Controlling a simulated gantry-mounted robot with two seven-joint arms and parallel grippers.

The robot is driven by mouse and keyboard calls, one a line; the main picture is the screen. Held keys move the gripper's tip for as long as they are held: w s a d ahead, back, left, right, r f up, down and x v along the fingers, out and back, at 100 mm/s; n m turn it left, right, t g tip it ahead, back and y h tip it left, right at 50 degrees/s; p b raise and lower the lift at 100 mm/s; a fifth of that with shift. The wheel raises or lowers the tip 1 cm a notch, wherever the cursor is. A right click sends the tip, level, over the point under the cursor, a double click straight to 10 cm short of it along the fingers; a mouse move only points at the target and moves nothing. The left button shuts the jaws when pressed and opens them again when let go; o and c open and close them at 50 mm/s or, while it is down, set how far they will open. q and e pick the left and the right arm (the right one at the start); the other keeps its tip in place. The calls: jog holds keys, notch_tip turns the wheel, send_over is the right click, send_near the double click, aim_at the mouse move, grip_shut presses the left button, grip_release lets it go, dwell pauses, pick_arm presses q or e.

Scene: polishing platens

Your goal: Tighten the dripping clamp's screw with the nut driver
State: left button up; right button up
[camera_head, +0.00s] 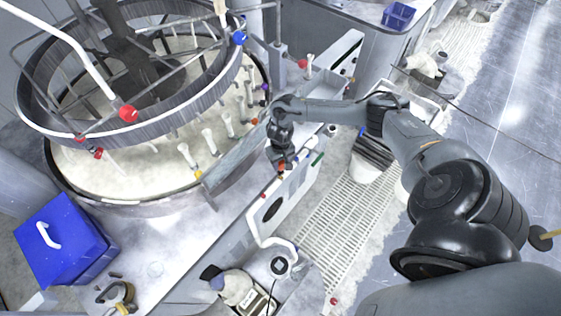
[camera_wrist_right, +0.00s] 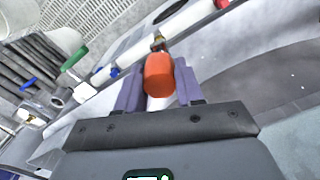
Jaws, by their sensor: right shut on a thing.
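My right gripper (camera_head: 283,168) is low over the grey machine's edge, beside the white panel with a dark oval opening. In the right wrist view its two fingers (camera_wrist_right: 159,90) are shut on the orange handle of the nut driver (camera_wrist_right: 160,74). A short metal shaft points away from the handle, towards a white pipe (camera_wrist_right: 125,52). Whether the driver's tip touches anything is too small to tell. I cannot clearly make out the clamp, its screw or any drip; the handle and fingers cover part of that area. My left gripper is not in view.
A large round platen (camera_head: 130,172) with several upright nozzles fills the left. A blue box (camera_head: 62,240) stands at lower left. A green-handled valve (camera_wrist_right: 75,58) is near the pipe. Floor grating (camera_head: 345,215) and a white bucket (camera_head: 368,168) of dark rods lie right of the machine.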

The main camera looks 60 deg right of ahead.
jog(key=shift+f, duration=0.5)
dwell(0.6)
jog(key=shift+f+b, duration=0.5)
jog(key=shift+f, duration=0.25)
jog(key=o, duration=1.2)
jog(key=shift+c, duration=0.2)
jog(key=shift+r, duration=0.15)
jog(key=shift+r, duration=0.25)
notch_tip(320, 180, up, 9)
jog(key=shift+f, duration=0.15)
jog(key=shift+r, duration=0.7)
